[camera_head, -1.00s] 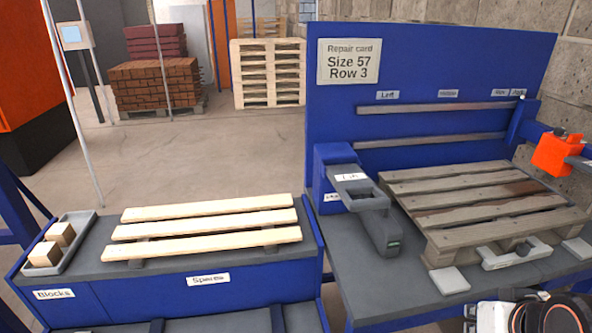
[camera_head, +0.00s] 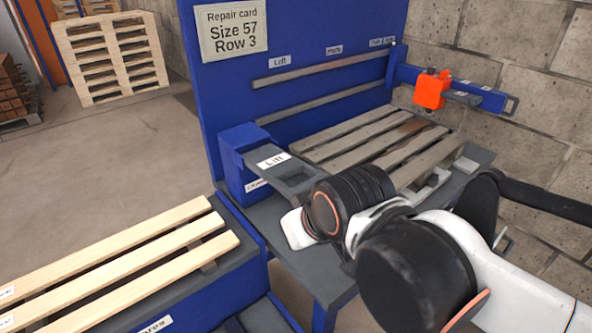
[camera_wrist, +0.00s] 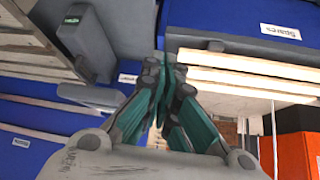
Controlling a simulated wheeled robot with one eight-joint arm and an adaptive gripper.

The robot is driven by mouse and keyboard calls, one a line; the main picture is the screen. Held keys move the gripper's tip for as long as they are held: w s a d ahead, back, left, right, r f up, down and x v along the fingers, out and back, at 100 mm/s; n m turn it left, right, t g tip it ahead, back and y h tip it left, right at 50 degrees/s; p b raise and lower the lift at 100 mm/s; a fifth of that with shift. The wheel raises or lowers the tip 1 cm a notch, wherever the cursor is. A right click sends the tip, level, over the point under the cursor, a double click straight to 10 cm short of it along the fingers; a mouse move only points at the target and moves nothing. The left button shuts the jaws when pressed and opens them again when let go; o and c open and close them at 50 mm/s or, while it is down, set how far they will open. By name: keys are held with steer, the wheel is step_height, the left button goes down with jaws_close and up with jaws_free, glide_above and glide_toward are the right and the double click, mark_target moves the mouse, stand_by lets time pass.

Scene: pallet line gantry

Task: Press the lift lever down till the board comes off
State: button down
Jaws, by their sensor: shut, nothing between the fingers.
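The lift lever (camera_head: 300,185) is a grey bar with an open loop end and a "Lift" label, reaching out from a blue housing (camera_head: 236,160). It looks roughly level. The worn grey pallet (camera_head: 345,150) lies to its right, its top boards in place; one has a brown stain. My gripper (camera_wrist: 162,80) is shut and empty in the wrist view. My arm hides it in the head view, in front of the lever. A dark grey block with a green label (camera_wrist: 90,45) lies left of the fingers, apart from them. I cannot tell whether the fingers touch the lever.
Pale spare boards (camera_head: 150,265) lie on the blue bench at the left and show in the wrist view (camera_wrist: 250,75). An orange clamp-like part (camera_head: 431,90) sits on a blue arm beyond the pallet. The blue back panel (camera_head: 300,35) rises behind.

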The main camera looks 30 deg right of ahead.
steer(key=w+d+r+n+g+p, duration=0.1)
steer(key=w+r+n+g+p, duration=0.1)
steer(key=w+r+n+p, duration=0.3)
steer(key=w+d+r+n+g+p, duration=0.1)
steer(key=d+r+n+p, duration=0.15)
steer(key=r+p, duration=0.35)
step_height(320, 180, up, 6)
steer(key=r+n+g+p, duration=0.1)
steer(key=n+g+p, duration=0.4)
steer(key=n+p, duration=0.8)
glide_above(303, 184)
steer(key=w, duration=0.2)
steer(key=shift+a+f+m, duration=0.15)
steer(key=shift+f+m, duration=0.1)
steer(key=f, duration=0.4)
steer(key=s+f+b, duration=0.1)
steer(key=f, duration=0.4)
steer(key=f+b, duration=0.1)
steer(key=f, duration=0.4)
steer(key=shift+s, duration=0.2)
